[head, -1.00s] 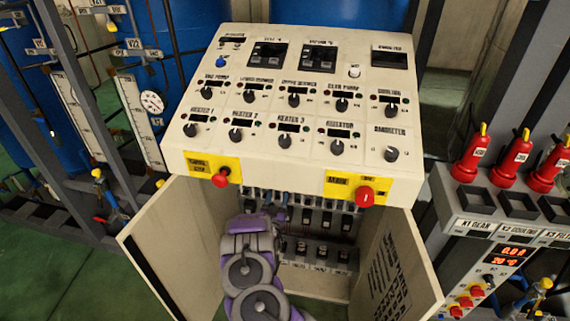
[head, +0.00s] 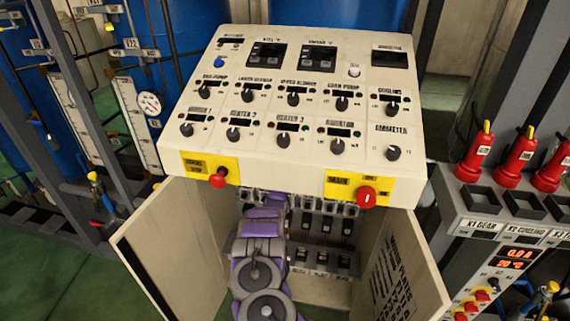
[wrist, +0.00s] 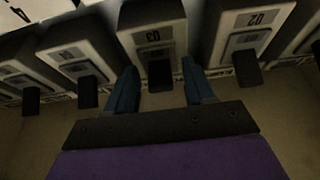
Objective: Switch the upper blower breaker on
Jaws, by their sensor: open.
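My gripper (wrist: 158,78) shows in the wrist view with its two blue fingers apart. Between and just beyond them is a pale breaker marked 03 (wrist: 152,38) with a dark lever hanging down; I cannot tell whether the fingers touch it. A breaker marked 02 (wrist: 247,38) is to its right, and more breakers stand on both sides. No readable label shows which one is the upper blower breaker. In the head view my purple arm reaches into the open cabinet and the gripper itself is hidden under the panel.
The cabinet's left door (head: 170,245) and right door (head: 398,265) stand open on either side of my arm. The control panel (head: 290,160) with knobs overhangs it. A red emergency knob (head: 218,178) and main switch (head: 367,197) stick out at its front edge.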

